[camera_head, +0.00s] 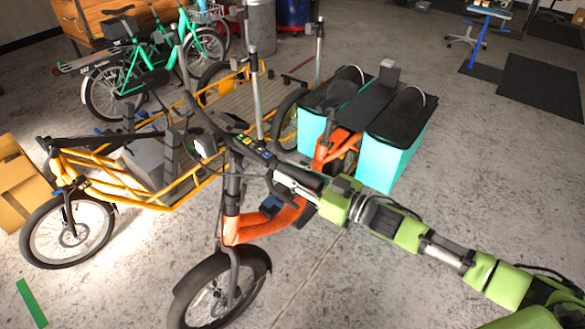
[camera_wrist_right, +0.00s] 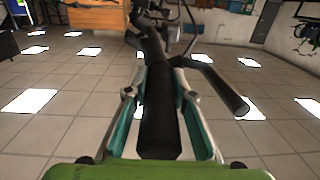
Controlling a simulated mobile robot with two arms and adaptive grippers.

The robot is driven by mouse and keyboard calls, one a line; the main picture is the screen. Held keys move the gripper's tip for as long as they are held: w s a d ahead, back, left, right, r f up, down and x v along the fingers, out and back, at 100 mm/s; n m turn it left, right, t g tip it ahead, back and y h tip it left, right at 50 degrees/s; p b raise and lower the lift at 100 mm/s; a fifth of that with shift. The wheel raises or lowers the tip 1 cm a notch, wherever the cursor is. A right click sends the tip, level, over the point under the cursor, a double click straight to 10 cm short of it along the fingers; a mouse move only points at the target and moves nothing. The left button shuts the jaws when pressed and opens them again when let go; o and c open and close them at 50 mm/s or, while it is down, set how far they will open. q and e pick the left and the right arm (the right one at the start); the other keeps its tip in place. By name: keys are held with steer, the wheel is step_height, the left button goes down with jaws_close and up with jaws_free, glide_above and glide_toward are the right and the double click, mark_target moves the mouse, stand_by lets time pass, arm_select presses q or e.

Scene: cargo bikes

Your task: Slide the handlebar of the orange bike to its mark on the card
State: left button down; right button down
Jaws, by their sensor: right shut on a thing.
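The orange bike (camera_head: 270,226) stands upright in the middle foreground of the head view, its front wheel toward me. Its black handlebar (camera_head: 206,118) runs across the top of the stem (camera_head: 232,188). A small dark strip with coloured patches (camera_head: 243,141) sits at the bar's middle; I cannot tell whether it is the card, and no mark is readable. My right gripper (camera_head: 277,174) is shut on the bar's near right end. In the right wrist view, the black grip (camera_wrist_right: 158,112) lies lengthwise between the two fingers. My left gripper is not in view.
A yellow cargo bike (camera_head: 100,180) stands close on the left. Turquoise side boxes (camera_head: 392,158) sit behind the orange bike. Green bikes (camera_head: 120,70) stand at the back left, and a cardboard box (camera_head: 18,180) is at the left edge. The floor at right is mostly clear.

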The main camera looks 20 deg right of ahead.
steer(key=shift+s+f, duration=0.15)
steer(key=shift+f, duration=0.25)
steer(key=c, duration=2)
jaws_free()
steer(key=shift+r, duration=0.1)
steer(key=v, duration=1.1)
steer(key=shift+s+d, duration=0.3)
